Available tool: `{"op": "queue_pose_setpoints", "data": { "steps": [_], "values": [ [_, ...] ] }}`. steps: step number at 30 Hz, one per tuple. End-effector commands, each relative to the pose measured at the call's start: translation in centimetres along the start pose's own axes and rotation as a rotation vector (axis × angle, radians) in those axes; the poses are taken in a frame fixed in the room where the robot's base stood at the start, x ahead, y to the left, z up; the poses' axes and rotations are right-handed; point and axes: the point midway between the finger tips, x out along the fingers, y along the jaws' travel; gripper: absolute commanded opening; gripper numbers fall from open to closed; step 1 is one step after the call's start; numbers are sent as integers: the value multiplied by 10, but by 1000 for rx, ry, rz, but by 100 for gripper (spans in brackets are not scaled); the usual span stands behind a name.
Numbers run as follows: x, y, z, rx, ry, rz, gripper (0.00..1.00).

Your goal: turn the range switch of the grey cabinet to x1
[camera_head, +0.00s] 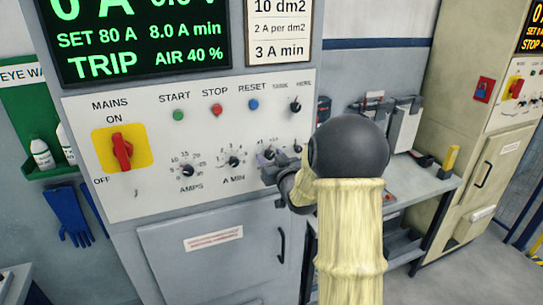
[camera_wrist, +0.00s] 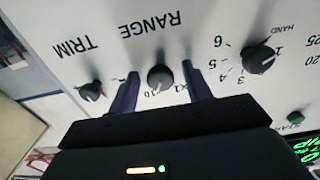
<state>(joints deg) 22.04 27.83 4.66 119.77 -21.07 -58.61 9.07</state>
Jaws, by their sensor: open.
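The grey cabinet's control panel (camera_head: 125,195) fills the middle of the head view. The range switch (camera_wrist: 160,78) is a dark round knob under the upside-down word RANGE in the wrist view, with x1 and a partly covered 10 printed beside it. Its pointer direction is hard to tell. My gripper (camera_wrist: 160,70) is open, with one finger on each side of the knob; contact is not clear. In the head view my gripper (camera_head: 268,165) is at the panel's right side and mostly hides the switch.
The trim knob (camera_wrist: 91,91) and another dial knob (camera_wrist: 258,59) flank the switch closely. The red mains switch (camera_head: 122,151) is farther left. Start (camera_head: 178,115), stop (camera_head: 216,110) and reset (camera_head: 253,104) buttons sit above. A bench stands right of the cabinet.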

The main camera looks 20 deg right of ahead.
Motion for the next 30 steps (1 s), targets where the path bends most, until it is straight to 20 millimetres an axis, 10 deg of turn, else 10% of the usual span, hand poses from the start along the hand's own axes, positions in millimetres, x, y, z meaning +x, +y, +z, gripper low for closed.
{"op": "queue_pose_setpoints", "data": {
  "steps": [5, 12, 30],
  "values": [
    [0, 0, 0, 0, 0, 0, 49],
    [0, 0, 0, 0, 0, 0, 6],
    [0, 0, 5, -133, 3, -1, 6]
  ]
}}
